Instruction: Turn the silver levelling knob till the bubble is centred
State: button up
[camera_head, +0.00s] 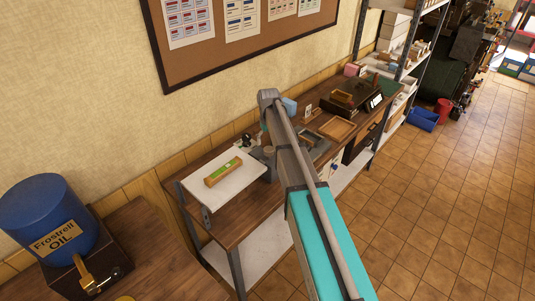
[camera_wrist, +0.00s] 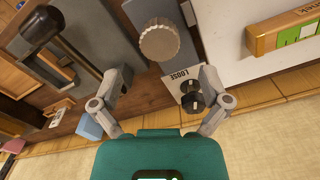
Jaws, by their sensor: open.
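The silver levelling knob (camera_wrist: 159,40) is a ribbed grey disc near the top middle of the wrist view. My gripper (camera_wrist: 163,76) is open and empty. Its two fingers reach toward the knob from below in the picture, on either side of its line, apart from it. A wooden spirit level with a green vial (camera_wrist: 298,33) lies on the white plate (camera_wrist: 262,75); the level also shows in the head view (camera_head: 223,172). The bubble cannot be made out. In the head view my arm mostly hides the gripper.
A black-ended lever (camera_wrist: 42,24) stands at the left. The wooden bench (camera_head: 228,220) runs along the wall, with trays (camera_head: 338,128) farther along. A blue oil drum (camera_head: 48,215) stands in front left.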

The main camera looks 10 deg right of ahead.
aim_at(268, 148)
jog(key=shift+f+b, duration=2.35)
jog(key=shift+f, duration=0.25)
jog(key=c, duration=1.1)
jog(key=shift+a, duration=0.2)
jog(key=shift+c, duration=0.2)
jog(key=shift+d, duration=0.15)
